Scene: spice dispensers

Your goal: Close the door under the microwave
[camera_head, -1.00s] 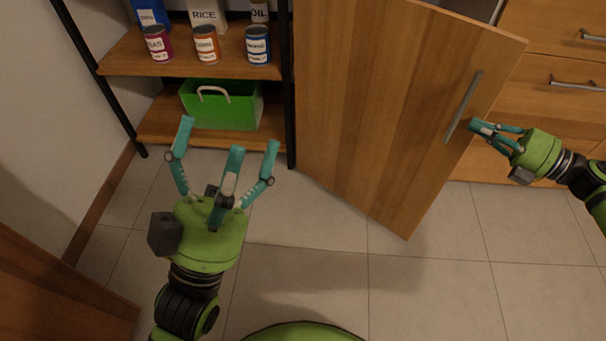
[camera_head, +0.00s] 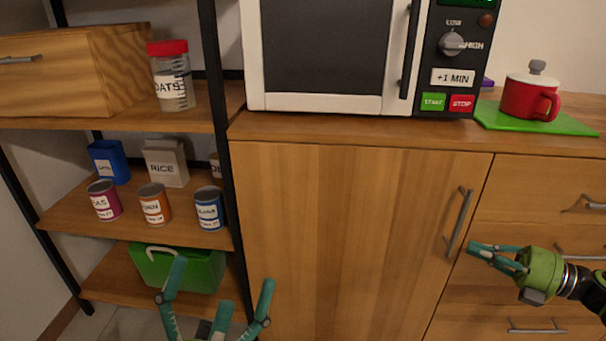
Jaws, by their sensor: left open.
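The wooden door (camera_head: 345,220) under the microwave (camera_head: 325,55) sits flush with the cabinet front, and no gap shows along its visible edges. Its metal handle (camera_head: 458,222) is upright near the door's right edge. My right gripper (camera_head: 474,248) is just right of the handle's lower end, its fingers close together and pointing left; I cannot tell whether it touches the door or how far its fingers are shut. My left gripper (camera_head: 218,288) is open and empty at the bottom, in front of the shelf, its palm partly cut off by the frame edge.
The shelf on the left holds several cans, a rice box (camera_head: 166,163), an oats jar (camera_head: 173,78) and a green bin (camera_head: 178,268). Drawers (camera_head: 545,185) with handles are right of the door. A red pot (camera_head: 528,97) stands on the counter's green mat.

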